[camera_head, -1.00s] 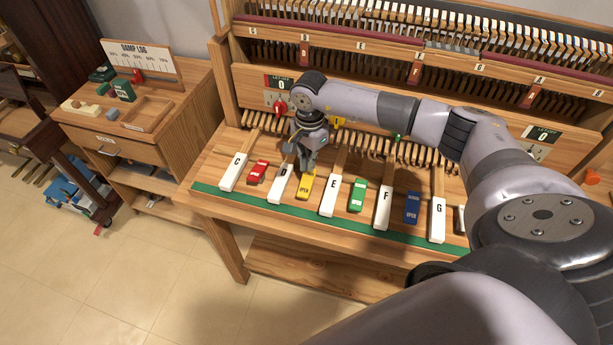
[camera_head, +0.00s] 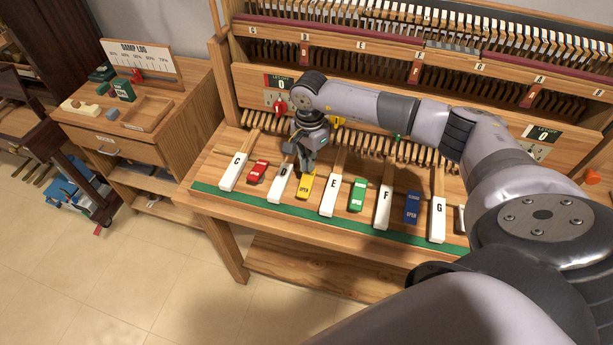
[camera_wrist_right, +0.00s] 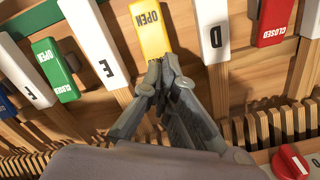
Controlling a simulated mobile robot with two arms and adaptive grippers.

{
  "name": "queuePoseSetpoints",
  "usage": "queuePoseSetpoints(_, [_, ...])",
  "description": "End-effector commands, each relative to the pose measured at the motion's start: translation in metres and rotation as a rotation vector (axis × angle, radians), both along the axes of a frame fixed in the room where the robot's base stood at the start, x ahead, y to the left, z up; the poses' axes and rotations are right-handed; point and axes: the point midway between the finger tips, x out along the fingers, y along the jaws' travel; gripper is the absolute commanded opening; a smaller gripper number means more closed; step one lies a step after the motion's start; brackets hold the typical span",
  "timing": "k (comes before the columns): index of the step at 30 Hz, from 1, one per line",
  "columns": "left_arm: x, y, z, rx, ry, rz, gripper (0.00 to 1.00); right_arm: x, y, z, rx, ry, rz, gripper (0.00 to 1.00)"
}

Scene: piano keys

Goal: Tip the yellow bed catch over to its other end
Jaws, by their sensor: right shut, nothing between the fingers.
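The yellow bed catch (camera_head: 304,188) lies on the wooden key bed between the white D and E keys, with the word OPEN on its near end. In the right wrist view the yellow catch (camera_wrist_right: 149,26) also shows OPEN, and its other end is hidden by the fingers. My right gripper (camera_head: 307,170) points down at the far end of the catch. Its fingertips (camera_wrist_right: 163,65) are together and empty, over or against the catch; I cannot tell if they touch it. My left gripper is not in view.
White keys D (camera_head: 281,184) and E (camera_head: 329,197) stand close on either side. Red (camera_head: 257,171), green (camera_head: 357,196) and blue (camera_head: 412,208) catches lie along the same row. A red knob (camera_wrist_right: 290,163) and wooden slats are behind the gripper.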

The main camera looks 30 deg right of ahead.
Motion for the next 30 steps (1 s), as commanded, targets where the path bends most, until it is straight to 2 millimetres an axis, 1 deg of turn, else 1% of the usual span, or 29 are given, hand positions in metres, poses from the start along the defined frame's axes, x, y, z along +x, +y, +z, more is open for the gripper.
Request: queuePoseSetpoints(30, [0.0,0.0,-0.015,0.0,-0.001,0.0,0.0,0.0,0.0,-0.016,0.0,0.0,0.0,0.0])
